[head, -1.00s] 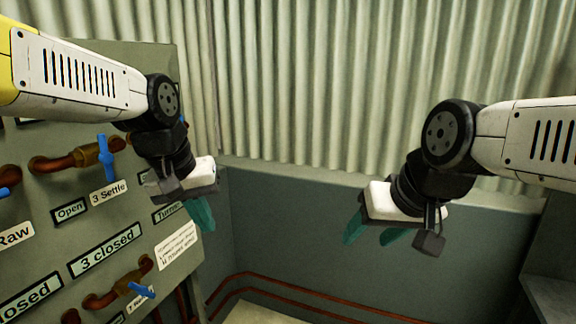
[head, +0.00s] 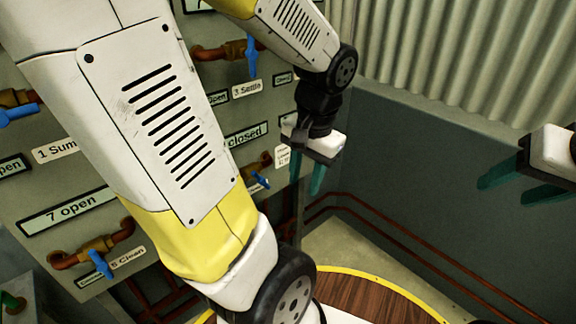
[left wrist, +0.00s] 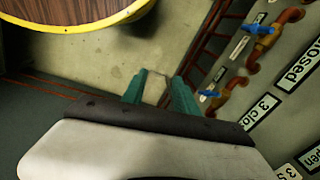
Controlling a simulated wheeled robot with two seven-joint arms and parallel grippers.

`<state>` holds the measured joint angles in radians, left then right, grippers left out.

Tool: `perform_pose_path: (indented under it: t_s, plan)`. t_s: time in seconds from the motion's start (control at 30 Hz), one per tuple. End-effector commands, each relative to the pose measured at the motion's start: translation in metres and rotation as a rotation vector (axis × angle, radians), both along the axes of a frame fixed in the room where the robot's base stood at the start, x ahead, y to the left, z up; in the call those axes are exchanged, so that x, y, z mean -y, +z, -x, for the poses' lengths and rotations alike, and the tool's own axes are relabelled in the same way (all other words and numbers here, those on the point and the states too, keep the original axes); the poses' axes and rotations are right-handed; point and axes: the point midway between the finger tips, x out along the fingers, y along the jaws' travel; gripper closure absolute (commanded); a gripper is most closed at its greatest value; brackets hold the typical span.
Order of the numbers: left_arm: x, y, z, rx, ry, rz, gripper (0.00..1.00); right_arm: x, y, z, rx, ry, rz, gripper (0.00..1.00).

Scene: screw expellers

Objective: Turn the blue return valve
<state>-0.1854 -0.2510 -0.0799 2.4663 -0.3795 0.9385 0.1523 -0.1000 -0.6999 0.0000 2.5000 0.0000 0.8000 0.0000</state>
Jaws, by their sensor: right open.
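Several blue-handled valves on copper pipes sit on a grey-green panel; no label readable here says return. One blue handle (head: 260,182) is low near the panel's right edge, its tag too small to read. Another (head: 251,56) is above "3 Settle", one (head: 100,263) beside "5 Clean", and one (head: 18,113) at the far left. Two blue handles (left wrist: 258,30) (left wrist: 210,93) show in the left wrist view. My left gripper (head: 304,187) is open and empty, pointing down just right of the low handle, apart from it. My right gripper (head: 502,195) is open and empty at far right.
The panel carries signs such as "7 open" (head: 68,210). My left arm hides much of its middle. A round wooden top with yellow rim (head: 372,277) is below. Copper pipes (head: 390,240) run along the low wall. Space between my grippers is clear.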

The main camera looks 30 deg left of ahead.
Motion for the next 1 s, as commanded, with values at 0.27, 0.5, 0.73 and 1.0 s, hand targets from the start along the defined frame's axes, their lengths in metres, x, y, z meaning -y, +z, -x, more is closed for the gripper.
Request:
perform_pose_path:
  t_s: [0.27, 0.5, 0.73, 1.0]
  plan:
    - [-0.057, -0.064, 0.0, -0.355, -0.147, -0.378, 0.65, 0.0, 0.0, 0.0, 0.0, 0.0, 0.0, 0.44]
    - [-0.102, -0.097, -0.018, -0.572, -0.335, -0.734, 0.65, 0.0, 0.0, 0.0, 0.0, 0.0, 0.0, 0.44]
    - [-0.129, -0.127, -0.052, -0.698, -0.582, -1.078, 0.65, 0.0, 0.0, 0.0, 0.0, 0.0, 0.0, 0.44]
    - [-0.132, -0.171, -0.096, -0.734, -0.921, -1.407, 0.65, 0.0, 0.0, 0.0, 0.0, 0.0, 0.0, 0.44]
